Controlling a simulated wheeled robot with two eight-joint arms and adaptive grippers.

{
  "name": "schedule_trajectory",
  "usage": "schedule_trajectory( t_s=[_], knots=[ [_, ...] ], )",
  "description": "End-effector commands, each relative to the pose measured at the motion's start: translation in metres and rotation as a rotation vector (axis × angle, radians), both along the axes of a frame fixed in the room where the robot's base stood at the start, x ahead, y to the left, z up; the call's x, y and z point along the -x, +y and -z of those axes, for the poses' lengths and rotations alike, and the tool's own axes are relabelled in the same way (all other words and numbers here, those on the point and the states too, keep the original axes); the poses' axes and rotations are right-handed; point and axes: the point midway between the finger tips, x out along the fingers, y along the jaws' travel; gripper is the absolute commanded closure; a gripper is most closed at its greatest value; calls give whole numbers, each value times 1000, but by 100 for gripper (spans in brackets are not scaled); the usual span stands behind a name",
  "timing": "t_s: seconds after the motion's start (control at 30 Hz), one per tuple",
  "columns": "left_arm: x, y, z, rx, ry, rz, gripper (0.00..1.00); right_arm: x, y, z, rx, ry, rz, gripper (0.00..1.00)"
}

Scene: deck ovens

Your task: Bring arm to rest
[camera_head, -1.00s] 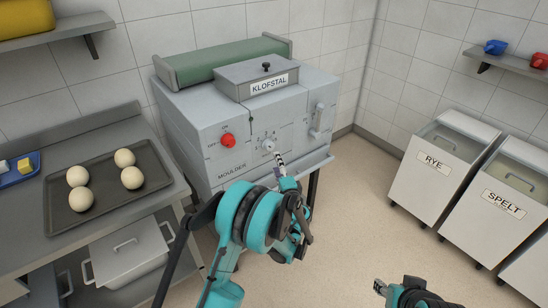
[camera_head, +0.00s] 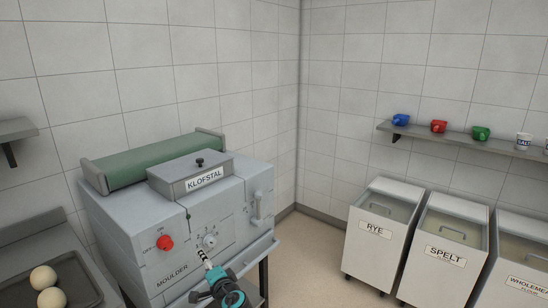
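One teal and dark grey arm of mine shows at the bottom, in front of the grey moulder (camera_head: 155,240) labelled KLOFSTAL. It appears to be the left arm. Its gripper (camera_head: 205,258) points up toward the moulder's round dial (camera_head: 210,240) and looks slightly below it. I cannot tell whether its fingers are open or shut, or whether they touch the panel. My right gripper is out of view.
A red knob (camera_head: 165,243) sits left of the dial. A dark tray (camera_head: 75,270) with dough balls (camera_head: 43,277) is at the lower left. Bins for rye (camera_head: 373,250) and spelt (camera_head: 440,275) stand at right. Floor (camera_head: 310,260) between is clear.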

Motion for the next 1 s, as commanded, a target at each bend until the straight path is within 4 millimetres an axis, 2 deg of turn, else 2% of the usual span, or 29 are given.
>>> schedule_trajectory(
  t_s=[0.1,0.33,0.47,0.6,0.7,0.83,1.0],
  knots=[
    [39,15,-18,165,37,-47,44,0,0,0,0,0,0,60],
    [125,22,-31,488,107,-128,44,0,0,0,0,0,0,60],
    [179,15,-29,672,145,-169,44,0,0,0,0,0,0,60],
    [238,-1,-20,870,184,-207,44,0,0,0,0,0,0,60],
    [274,-16,-13,999,210,-228,44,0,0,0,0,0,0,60],
    [308,-34,-3,1132,235,-246,44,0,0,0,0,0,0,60],
    [329,-47,2,1219,251,-255,44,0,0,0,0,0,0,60]
  ],
)
